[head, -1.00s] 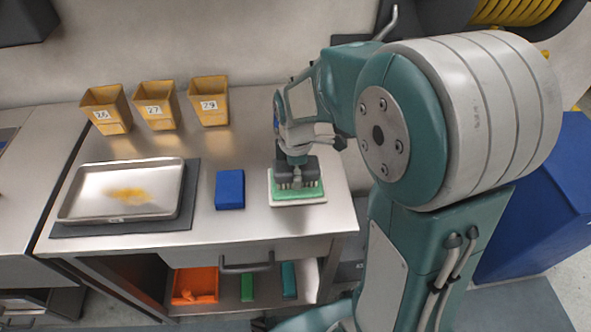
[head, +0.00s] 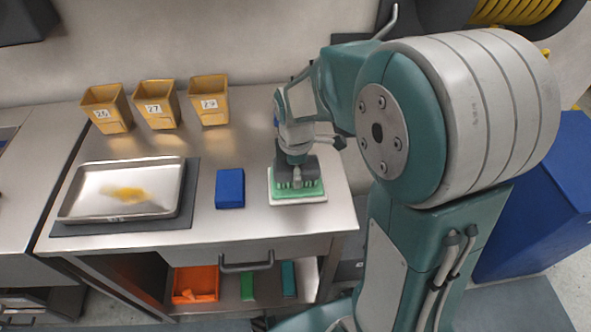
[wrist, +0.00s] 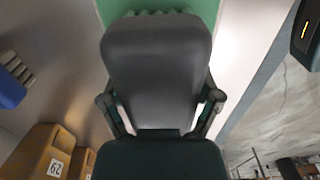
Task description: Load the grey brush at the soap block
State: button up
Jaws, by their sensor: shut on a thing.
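My gripper (head: 297,160) is shut on the grey brush (head: 297,172) above the right part of the steel bench. The brush is a dark grey block with light bristle tufts pointing down. The green soap block (head: 313,193) lies under it on a white base (head: 298,203). The bristles overlap the soap's top in the head view; whether they press on it I cannot tell for sure. In the wrist view the brush (wrist: 157,65) fills the middle between my fingers, with bristle tips and the green soap (wrist: 213,12) beyond it. The brush hides much of the soap.
A blue brush-like block (head: 230,189) lies to the left. A steel tray (head: 85,212) with a yellow-brown stain (head: 124,194) sits on a dark mat (head: 186,213) farther left. Numbered yellow bins (head: 209,103) stand at the back. An orange bin (head: 196,283) is on the shelf below.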

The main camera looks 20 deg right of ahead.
jog(key=shift+r, duration=3.5)
